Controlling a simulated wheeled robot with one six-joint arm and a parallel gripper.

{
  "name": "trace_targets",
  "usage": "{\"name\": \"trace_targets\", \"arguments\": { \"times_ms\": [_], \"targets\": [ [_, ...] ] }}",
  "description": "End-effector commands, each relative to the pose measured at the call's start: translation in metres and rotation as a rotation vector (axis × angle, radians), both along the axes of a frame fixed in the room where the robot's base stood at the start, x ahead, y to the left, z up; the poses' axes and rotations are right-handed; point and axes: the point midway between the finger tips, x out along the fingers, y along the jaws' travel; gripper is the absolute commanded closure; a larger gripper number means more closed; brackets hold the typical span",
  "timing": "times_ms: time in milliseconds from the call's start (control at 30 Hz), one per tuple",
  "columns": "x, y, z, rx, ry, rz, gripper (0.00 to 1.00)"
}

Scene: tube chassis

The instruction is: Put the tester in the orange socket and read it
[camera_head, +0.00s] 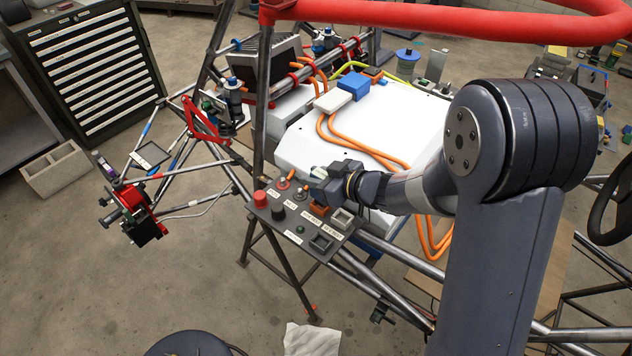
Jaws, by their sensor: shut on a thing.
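A grey control panel (290,239) stands on dark legs near the middle of the view. The orange socket (319,209) is on its upper right part, beside a pale socket (342,217). My gripper (319,183) is just above and behind the orange socket, reaching in from the right. It is shut on a small pale thing (318,172), taken to be the tester, which shows only in part at the fingertips. The tester looks apart from the orange socket. Its display and its lower end cannot be made out.
The panel also bears a red button (260,198), a black knob (278,212), small switches and a dark square socket (321,243). Orange cables (358,146) run over the white battery casing (300,150) behind. Chassis tubes surround the panel, with a red bar (440,16) across the top.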

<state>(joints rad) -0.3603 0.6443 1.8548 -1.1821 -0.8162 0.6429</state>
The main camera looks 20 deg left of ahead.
Motion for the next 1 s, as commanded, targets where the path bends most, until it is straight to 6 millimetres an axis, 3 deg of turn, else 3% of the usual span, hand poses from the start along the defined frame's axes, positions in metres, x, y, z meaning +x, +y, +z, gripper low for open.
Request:
{"name": "trace_targets", "arguments": {
  "times_ms": [133, 533, 567, 800, 1000],
  "targets": [
    [0.0, 0.0, -0.016, 0.002, 0.001, -0.001, 1.0],
    [0.0, 0.0, -0.021, 0.001, 0.0, 0.0, 1.0],
    [0.0, 0.0, -0.022, 0.0, 0.0, 0.0, 0.72],
    [0.0, 0.0, -0.02, 0.0, 0.0, 0.0, 0.52],
    [0.0, 0.0, -0.02, 0.0, 0.0, 0.0, 0.51]
  ]
}}
